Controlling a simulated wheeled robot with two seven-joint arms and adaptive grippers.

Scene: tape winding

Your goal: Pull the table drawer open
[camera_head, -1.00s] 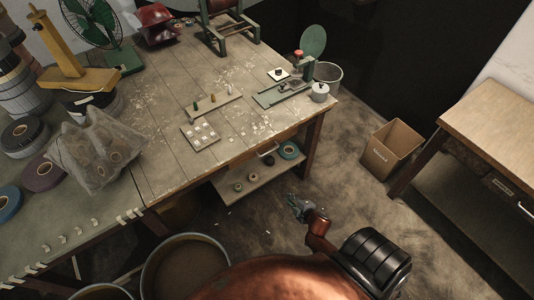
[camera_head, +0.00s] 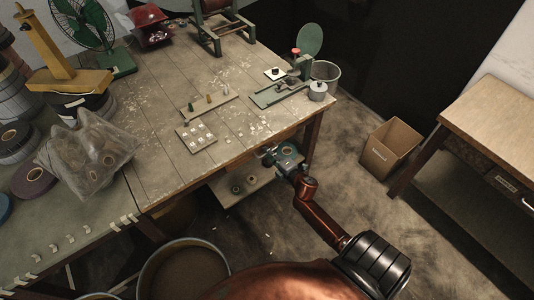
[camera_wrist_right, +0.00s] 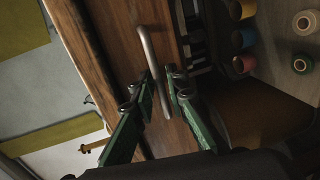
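The wooden table (camera_head: 160,100) has a drawer front (camera_wrist_right: 120,45) under its edge. A thin metal bar handle (camera_wrist_right: 147,48) is on that front, seen in the right wrist view. My right gripper (camera_head: 268,154) is at the table's front side, at the handle. In the right wrist view my right gripper (camera_wrist_right: 162,72) has its two green fingers apart, one on each side of the handle; a firm grip does not show. The drawer looks closed. In the head view the gripper hides the handle. My left gripper is not in view.
A low shelf (camera_head: 228,196) with tape rolls is below the drawer. A cardboard box (camera_head: 388,150) stands on the floor to the right, beside a second table (camera_head: 500,100). A round bin (camera_head: 180,272) stands in front. Floor between table and box is clear.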

